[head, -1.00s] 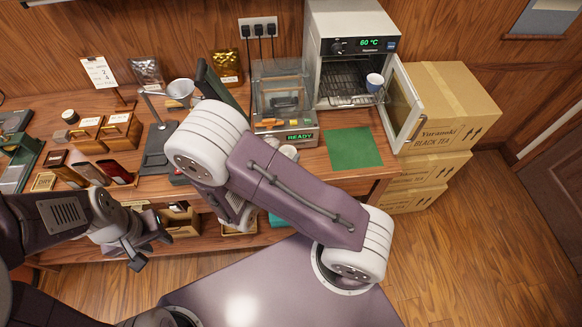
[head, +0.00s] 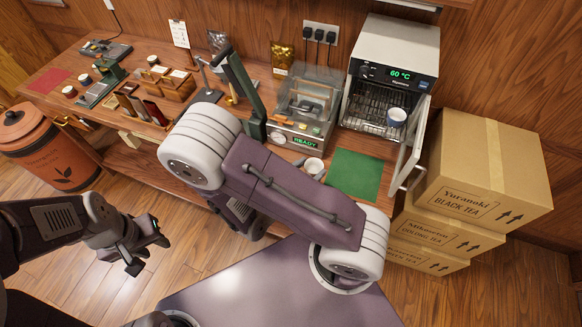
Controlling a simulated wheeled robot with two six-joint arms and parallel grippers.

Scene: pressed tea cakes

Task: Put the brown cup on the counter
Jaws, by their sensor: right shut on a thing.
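I cannot make out a brown cup in the head view. A white cup (head: 314,167) shows on the counter (head: 398,147), partly behind my right arm. A blue and white cup (head: 396,117) stands in the open oven. My left gripper (head: 150,254) hangs over the floor, in front of the counter. Its fingers are apart with nothing between them. My right arm folds back under itself, so its upper links hide the gripper and anything in it.
Stacked cartons (head: 485,165) are at the right. A machine (head: 304,108) reading READY stands behind my right arm. A terracotta bin (head: 42,145) is at the left.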

